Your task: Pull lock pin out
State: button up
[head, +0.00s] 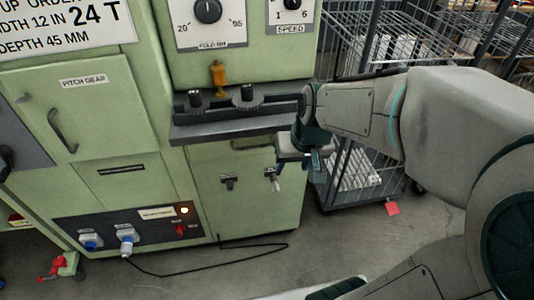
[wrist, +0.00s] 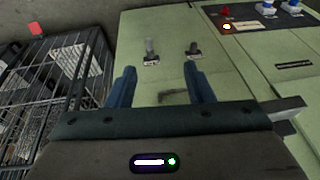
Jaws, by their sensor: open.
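The green machine (head: 240,215) has two small fittings on its lower door: a dark one (head: 229,182) and one with a pale grey end (head: 272,180). In the wrist view, turned over, the pale-ended fitting (wrist: 151,50) and the dark fitting (wrist: 193,50) show beyond my fingers. An orange knob-like piece (head: 218,73) stands above the grey ledge. I cannot tell which of these is the lock pin. My gripper (head: 311,170) is open and empty, just right of the pale-ended fitting in the head view; in the wrist view my gripper (wrist: 160,72) has its fingers apart.
The grey ledge (head: 225,129) with two dark knobs juts out just left of my gripper. A wire cage trolley (head: 355,190) stands to the right. A black cable (head: 190,273) lies on the floor. A socket panel (head: 128,227) sits low on the machine.

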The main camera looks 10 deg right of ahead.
jog(key=t+h+b, duration=0.1)
jog(key=b, duration=1.1)
send_near(276, 188)
jog(key=b+x, duration=0.5)
jog(key=x, duration=0.4)
jog(key=shift+w+d+b, duration=0.1)
jog(key=shift+w+b, duration=0.15)
jog(key=shift+b, duration=0.05)
grip_shut()
jog(key=shift+s, duration=0.15)
jog(key=s+b, duration=0.1)
jog(key=s, duration=0.5)
jog(key=shift+s, duration=0.2)
